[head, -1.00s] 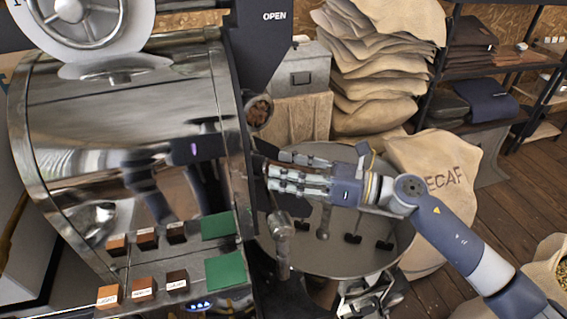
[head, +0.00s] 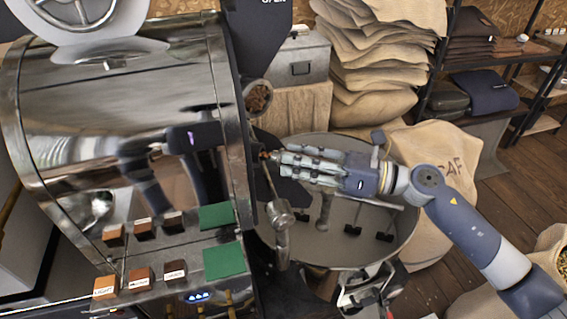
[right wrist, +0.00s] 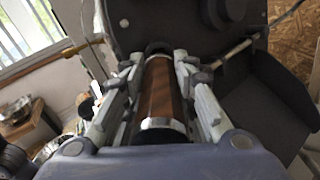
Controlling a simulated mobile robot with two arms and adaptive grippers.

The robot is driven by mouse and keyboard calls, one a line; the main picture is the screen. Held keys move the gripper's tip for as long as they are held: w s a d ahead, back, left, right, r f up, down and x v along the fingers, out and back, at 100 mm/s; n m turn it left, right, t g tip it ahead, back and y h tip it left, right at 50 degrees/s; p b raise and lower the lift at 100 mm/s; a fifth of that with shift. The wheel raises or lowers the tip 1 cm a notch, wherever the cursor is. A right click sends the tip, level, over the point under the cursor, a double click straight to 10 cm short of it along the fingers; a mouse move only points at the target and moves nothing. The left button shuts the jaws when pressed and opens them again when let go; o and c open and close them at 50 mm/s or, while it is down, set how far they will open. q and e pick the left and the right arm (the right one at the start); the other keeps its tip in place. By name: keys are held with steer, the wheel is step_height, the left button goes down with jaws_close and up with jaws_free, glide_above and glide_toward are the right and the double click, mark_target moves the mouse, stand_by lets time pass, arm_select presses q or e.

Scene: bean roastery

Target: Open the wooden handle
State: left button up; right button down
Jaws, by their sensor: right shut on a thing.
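The wooden handle (right wrist: 160,88) is a brown cylinder with dark ends. In the right wrist view it lies lengthwise between the two fingers. My right gripper (head: 277,161) is shut on it, in front of the roaster's dark front plate. In the head view the fingers hide most of the handle; only a small brown tip (head: 264,155) shows beside the fingertips. A thin metal rod runs down from there to a round metal weight (head: 280,213). My left gripper is not in view.
The shiny roaster drum (head: 120,110) fills the left. A round cooling tray (head: 345,262) with stirring arms lies below my right gripper. Stacked sacks (head: 375,55) and a grey metal box (head: 302,62) stand behind. Wooden floor shows at the right.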

steer(key=b+v, duration=0.3)
steer(key=v, duration=0.3)
steer(key=shift+d+f+b, duration=0.2)
steer(key=shift+d+b, duration=0.05)
steer(key=shift+b, duration=0.1)
steer(key=shift+s+d+r, duration=0.2)
steer(key=shift+d+r, duration=0.05)
steer(key=shift+d, duration=0.15)
steer(key=c, duration=1.3)
jaws_free()
steer(key=v, duration=1.2)
